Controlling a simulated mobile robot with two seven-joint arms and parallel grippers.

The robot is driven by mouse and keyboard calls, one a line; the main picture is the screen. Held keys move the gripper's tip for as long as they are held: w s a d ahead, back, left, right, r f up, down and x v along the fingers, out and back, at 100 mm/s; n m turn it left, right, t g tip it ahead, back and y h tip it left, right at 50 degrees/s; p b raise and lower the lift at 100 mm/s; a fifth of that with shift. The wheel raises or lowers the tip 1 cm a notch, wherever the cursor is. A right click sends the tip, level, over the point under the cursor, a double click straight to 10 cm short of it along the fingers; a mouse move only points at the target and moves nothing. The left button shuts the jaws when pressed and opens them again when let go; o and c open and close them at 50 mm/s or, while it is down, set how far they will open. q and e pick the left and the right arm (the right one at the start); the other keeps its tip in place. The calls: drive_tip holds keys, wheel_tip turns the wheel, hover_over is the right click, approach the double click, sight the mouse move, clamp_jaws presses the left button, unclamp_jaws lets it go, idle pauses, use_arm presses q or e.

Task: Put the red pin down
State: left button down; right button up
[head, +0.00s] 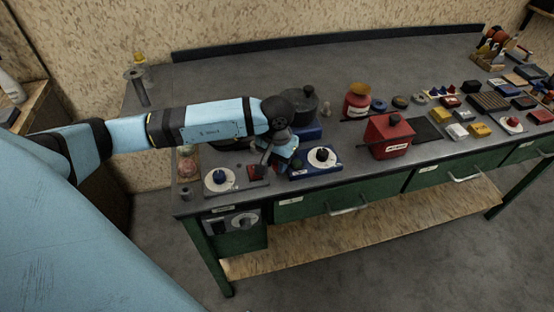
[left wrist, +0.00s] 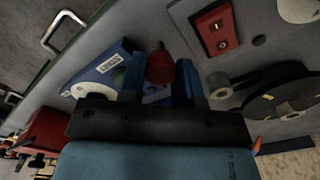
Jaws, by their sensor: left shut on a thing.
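The red pin (left wrist: 160,66) shows in the left wrist view as a dark red, rounded piece between the two blue fingers of my left gripper (left wrist: 158,78). The gripper is shut on it. In the head view my left gripper (head: 282,152) points down over the front left part of the bench, and the arm and wrist hide the pin there. A small dark red plate (head: 258,172) lies near the gripper; a red panel (left wrist: 214,27) shows ahead of the pin in the wrist view. My right gripper is in neither view.
A blue box with a white disc (head: 322,157) stands just right of the gripper. A white disc with a blue knob (head: 218,181) is to its left. A red box (head: 389,136) and several small items stand further right. The bench's back is clear.

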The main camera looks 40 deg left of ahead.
use_arm(q)
drive_tip(key=shift+f+b, duration=0.15)
drive_tip(key=shift+b, duration=0.15)
drive_tip(key=c, duration=0.8)
unclamp_jaws()
